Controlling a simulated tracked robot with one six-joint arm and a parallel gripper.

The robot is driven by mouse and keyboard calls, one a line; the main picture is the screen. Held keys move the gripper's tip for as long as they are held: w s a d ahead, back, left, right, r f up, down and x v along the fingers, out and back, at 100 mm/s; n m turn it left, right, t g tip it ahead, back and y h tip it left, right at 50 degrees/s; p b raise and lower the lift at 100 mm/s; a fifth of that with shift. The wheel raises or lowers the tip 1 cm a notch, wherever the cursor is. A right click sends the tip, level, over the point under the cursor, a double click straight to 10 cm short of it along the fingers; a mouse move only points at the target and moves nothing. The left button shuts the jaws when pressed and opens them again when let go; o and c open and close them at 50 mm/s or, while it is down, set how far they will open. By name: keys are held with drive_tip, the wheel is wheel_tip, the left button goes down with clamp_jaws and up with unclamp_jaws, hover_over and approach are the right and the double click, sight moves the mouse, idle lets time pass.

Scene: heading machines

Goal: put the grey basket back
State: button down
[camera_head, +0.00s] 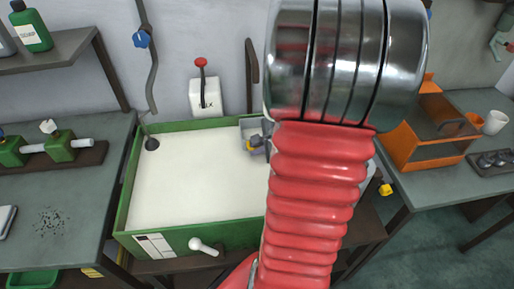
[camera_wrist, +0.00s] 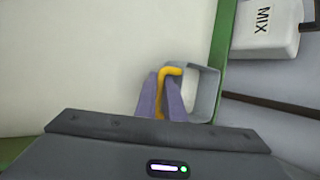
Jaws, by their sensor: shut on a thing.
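The grey basket (camera_head: 250,123) is a small open box at the back rim of the green tank, partly hidden by my red arm. It also shows in the wrist view (camera_wrist: 208,92), beside the tank's green rim. Its yellow handle (camera_wrist: 172,71) stands between my two purple-grey fingers. My gripper (camera_wrist: 161,98) is shut on this handle. The green tank (camera_head: 180,244) holds a flat whitish surface. I cannot tell whether the basket rests on the rim or hangs free of it.
A white MIX box (camera_head: 206,97) with a red-knobbed lever is behind the tank. A white-knobbed handle (camera_head: 204,246) sticks out in front. An orange rack (camera_head: 415,150) stands on the right bench. Green valve blocks (camera_head: 62,147) sit on the left bench. The tank's left half is clear.

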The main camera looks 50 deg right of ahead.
drive_tip(key=c, duration=1.9)
unclamp_jaws()
drive_tip(key=shift+o, duration=0.2)
drive_tip(key=shift+r, duration=0.1)
drive_tip(key=v, duration=1.2)
